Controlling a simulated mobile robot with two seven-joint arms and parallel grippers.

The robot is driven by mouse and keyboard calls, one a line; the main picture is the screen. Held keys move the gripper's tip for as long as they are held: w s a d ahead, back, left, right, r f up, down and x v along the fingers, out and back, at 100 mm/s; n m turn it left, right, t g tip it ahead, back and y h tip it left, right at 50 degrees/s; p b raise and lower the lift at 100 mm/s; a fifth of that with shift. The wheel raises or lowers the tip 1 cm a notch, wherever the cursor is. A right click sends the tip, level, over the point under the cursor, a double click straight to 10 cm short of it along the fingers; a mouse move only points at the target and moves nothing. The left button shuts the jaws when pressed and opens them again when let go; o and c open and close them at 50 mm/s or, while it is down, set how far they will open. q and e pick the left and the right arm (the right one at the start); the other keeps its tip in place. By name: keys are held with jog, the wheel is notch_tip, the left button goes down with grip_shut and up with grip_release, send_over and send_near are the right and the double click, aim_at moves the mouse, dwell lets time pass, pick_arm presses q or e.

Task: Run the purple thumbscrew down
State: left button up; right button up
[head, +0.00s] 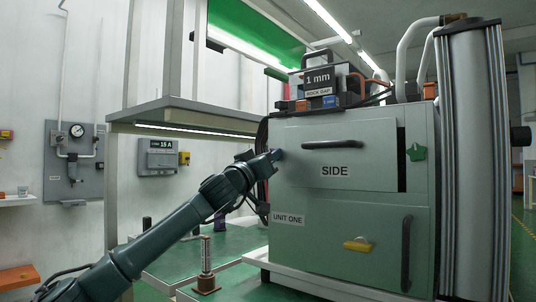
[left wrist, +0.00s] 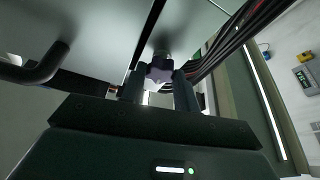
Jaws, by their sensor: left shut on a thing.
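The purple thumbscrew (head: 278,154) sits at the left front edge of the green-grey cabinet marked SIDE, near the top of its door. In the left wrist view the thumbscrew (left wrist: 158,73) shows as a pale purple lobed knob below a round metal part. My left gripper (head: 270,157) reaches in from the left at the cabinet edge. In the left wrist view its two fingers (left wrist: 158,88) stand on both sides of the knob, shut on it. The thread of the screw is hidden. My right gripper is in neither view.
The cabinet (head: 400,275) has a dark door handle (head: 333,144), a lower handle (head: 406,253) and a yellow latch (head: 357,244). Dark cables (left wrist: 225,48) run close beside the knob. A shelf (head: 180,112) stands left above my arm. A small post on a brown base (head: 206,282) stands below.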

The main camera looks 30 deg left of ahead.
pick_arm(q)
jog(key=shift+a+r+m+h+p, duration=0.2)
jog(key=shift+m+h+p, duration=0.2)
jog(key=shift+m, duration=0.5)
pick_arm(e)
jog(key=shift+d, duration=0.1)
pick_arm(q)
jog(key=shift+m, duration=0.3)
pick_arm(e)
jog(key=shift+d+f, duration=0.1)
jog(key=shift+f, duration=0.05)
pick_arm(q)
jog(key=o, duration=0.7)
jog(key=shift+d, duration=0.1)
jog(key=shift+f, duration=0.1)
jog(key=b+v, duration=0.3)
jog(key=v, duration=1)
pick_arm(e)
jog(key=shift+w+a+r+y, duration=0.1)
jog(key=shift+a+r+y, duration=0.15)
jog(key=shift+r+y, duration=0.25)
